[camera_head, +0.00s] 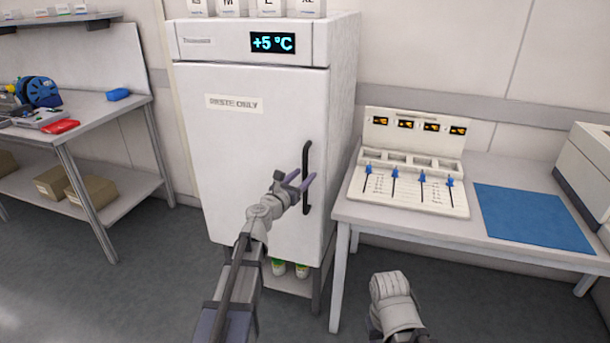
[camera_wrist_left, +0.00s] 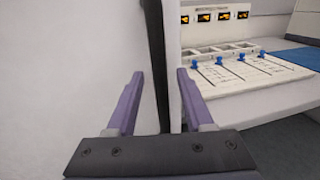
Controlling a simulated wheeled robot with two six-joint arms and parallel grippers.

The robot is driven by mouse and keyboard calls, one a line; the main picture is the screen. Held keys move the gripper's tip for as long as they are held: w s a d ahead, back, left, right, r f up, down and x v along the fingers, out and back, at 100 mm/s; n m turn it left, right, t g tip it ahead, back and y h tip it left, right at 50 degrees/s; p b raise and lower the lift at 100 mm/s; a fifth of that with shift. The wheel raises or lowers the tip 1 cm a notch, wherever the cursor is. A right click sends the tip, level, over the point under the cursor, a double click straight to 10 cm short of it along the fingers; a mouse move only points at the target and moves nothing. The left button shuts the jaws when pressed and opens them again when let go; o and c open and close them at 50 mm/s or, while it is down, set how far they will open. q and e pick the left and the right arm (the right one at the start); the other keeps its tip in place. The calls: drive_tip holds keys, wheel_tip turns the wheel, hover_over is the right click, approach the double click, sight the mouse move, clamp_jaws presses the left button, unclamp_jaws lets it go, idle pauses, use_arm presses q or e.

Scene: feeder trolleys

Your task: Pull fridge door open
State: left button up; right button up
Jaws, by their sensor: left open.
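The white fridge (camera_head: 250,120) stands at the middle of the head view, its door (camera_head: 240,150) shut. A dark vertical handle (camera_head: 307,160) is on the door's right side. My left gripper (camera_head: 302,178) is open at the handle's lower half. In the left wrist view the handle (camera_wrist_left: 156,55) shows as a dark bar between the two spread purple fingers (camera_wrist_left: 158,90). I cannot tell whether either finger touches it.
A white table (camera_head: 350,212) with a panel of blue sliders (camera_head: 410,190) and a blue mat (camera_head: 530,215) stands close on the fridge's right. A grey workbench (camera_head: 90,115) with a lower shelf is on the left. Open floor (camera_head: 150,270) lies before the fridge.

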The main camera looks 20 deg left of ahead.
use_arm(q)
drive_tip(key=shift+x, duration=0.8)
drive_tip(key=shift+s, duration=0.1)
drive_tip(key=shift+c, duration=0.3)
clamp_jaws()
idle(0.4)
